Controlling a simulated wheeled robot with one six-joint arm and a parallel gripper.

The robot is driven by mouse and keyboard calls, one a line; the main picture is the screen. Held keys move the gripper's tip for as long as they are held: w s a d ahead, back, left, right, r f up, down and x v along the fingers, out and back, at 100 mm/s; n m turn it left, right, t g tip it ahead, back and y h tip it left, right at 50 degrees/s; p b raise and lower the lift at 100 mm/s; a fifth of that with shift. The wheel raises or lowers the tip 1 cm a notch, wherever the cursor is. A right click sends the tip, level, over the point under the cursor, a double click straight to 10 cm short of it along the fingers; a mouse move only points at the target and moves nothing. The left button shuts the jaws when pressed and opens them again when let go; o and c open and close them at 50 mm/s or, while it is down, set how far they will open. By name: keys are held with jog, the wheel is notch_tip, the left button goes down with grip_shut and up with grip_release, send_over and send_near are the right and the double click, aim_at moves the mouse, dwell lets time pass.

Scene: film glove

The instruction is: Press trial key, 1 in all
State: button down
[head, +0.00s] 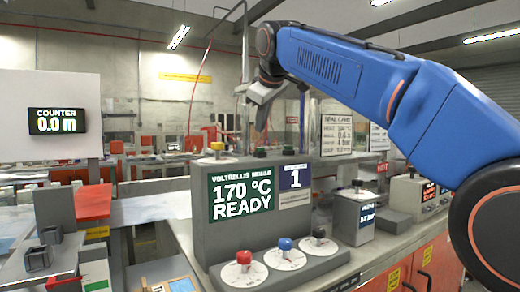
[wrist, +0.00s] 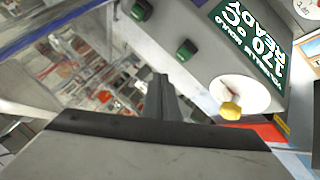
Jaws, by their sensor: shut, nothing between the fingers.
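The grey press console (head: 205,245) has a screen (head: 241,195) reading "170 °C READY". A yellow key (head: 217,147) on a pale disc and two dark green keys (head: 261,152) (head: 288,150) sit on its top. Red (head: 243,257), blue (head: 285,244) and black (head: 319,234) keys stand on white dials on its lower front shelf. No label legible here tells which is the trial key. My gripper (head: 262,124) is shut and empty, pointing down above the console's top. In the wrist view, its fingers (wrist: 163,84) show beside the yellow key (wrist: 231,110) and a green key (wrist: 187,49).
A blue card (head: 292,177) reading "1" is on the console front. A counter display (head: 57,121) reads "0.0 m". A small grey box (head: 353,215) with a dark knob stands to the console's right. Clear panels rise behind the console.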

jog(key=shift+r, duration=0.95)
jog(key=s+d+f+m+g+h, duration=0.1)
jog(key=s+d+f+m, duration=0.2)
jog(key=s+d+f, duration=0.55)
jog(key=s+d+f+m+g+h, duration=0.15)
jog(key=s+d+f, duration=0.35)
jog(key=d+f, duration=0.6)
jog(key=s+d+f+m, duration=0.2)
jog(key=s+d+f, duration=0.2)
jog(key=s+f, duration=0.4)
jog(key=s+d+f+m+g, duration=0.1)
jog(key=s+d+f+m, duration=0.2)
jog(key=s+f, duration=0.5)
jog(key=s+d+f+m, duration=0.2)
jog(key=s+d+f, duration=0.3)
jog(key=s+f, duration=0.4)
notch_tip(320, 180, down, 7)
jog(key=shift+d+f+m, duration=0.1)
jog(key=shift+d+m, duration=0.25)
jog(key=shift+g, duration=0.25)
